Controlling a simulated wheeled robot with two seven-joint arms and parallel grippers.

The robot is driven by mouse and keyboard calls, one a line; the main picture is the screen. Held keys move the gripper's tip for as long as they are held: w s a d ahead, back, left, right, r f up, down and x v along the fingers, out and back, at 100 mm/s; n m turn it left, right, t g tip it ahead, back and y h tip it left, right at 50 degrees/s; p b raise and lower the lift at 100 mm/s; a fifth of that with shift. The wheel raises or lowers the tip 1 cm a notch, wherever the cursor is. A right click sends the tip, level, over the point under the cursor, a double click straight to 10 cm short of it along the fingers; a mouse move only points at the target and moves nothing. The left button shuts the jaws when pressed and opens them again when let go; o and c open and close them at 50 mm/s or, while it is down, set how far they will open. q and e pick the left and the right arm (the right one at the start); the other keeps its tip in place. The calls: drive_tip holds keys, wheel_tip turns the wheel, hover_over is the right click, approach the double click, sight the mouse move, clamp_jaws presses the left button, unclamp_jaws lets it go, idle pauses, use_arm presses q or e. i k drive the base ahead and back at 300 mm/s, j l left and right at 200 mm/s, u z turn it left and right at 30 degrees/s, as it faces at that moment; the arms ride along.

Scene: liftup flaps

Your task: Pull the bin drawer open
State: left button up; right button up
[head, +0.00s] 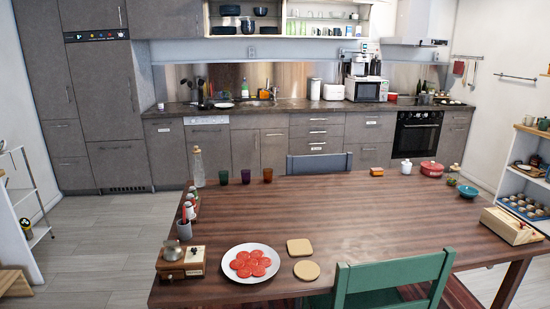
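Grey lower cabinets (260,148) with slim handles run along the back wall under a dark counter. A stack of drawers (317,132) sits near their middle. Other fronts are at the left (167,152) and beside the oven (370,140). Several fronts carry small pale labels, too small to read, so I cannot tell which one is the bin drawer. All visible fronts look shut. The dining table hides the bottom of some of them. Neither of my grippers is in view.
A large wooden table (350,215) with dishes stands between me and the cabinets. A green chair (390,285) is at its near side, a grey chair (318,163) at its far side. Open floor (100,235) lies to the left. A metal shelf (35,195) borders it.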

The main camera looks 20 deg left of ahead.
sight(274, 142)
drive_tip(key=u, duration=0.3)
drive_tip(key=i+j+u, duration=0.1)
drive_tip(key=j+u, duration=0.15)
drive_tip(key=i+j+u, duration=0.2)
drive_tip(key=j, duration=0.25)
drive_tip(key=i+j+u, duration=0.15)
drive_tip(key=j+u, duration=0.3)
drive_tip(key=i+j+u, duration=0.2)
drive_tip(key=j+u, duration=0.25)
drive_tip(key=i+j+u, duration=0.25)
drive_tip(key=u, duration=0.2)
drive_tip(key=i+j+u, duration=0.35)
drive_tip(key=i, duration=0.3)
drive_tip(key=i+j+z, duration=0.1)
drive_tip(key=i+z, duration=0.35)
drive_tip(key=i, duration=0.2)
drive_tip(key=i+z, duration=0.9)
drive_tip(key=i, duration=0.85)
drive_tip(key=i+z, duration=0.15)
drive_tip(key=i, duration=0.8)
drive_tip(key=i+j+z, duration=0.1)
drive_tip(key=i, duration=0.85)
